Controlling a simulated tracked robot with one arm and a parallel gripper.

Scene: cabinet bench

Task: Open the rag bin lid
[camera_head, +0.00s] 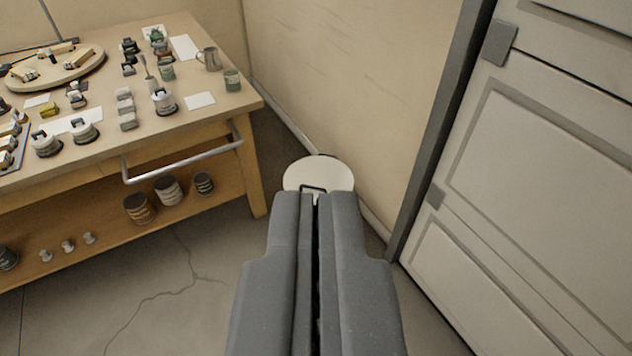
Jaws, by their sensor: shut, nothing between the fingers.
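The rag bin lid (318,172) is a round, cream-coloured disc with a small dark wire handle (314,189) near its front edge. It lies flat, in the corner between the bench and the wall. My gripper (310,198) is shut and empty, with its tips at the near edge of the lid in the picture. I cannot tell whether the tips touch the handle. The body of the bin below the lid is hidden by my gripper.
A wooden bench (205,118) with several jars, cards and a metal jug (209,59) stands at the left, with a towel rail (180,163) on its front. Cans stand on its lower shelf. A pale cabinet or door (560,150) is at the right. Cracked floor (165,270) is clear at lower left.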

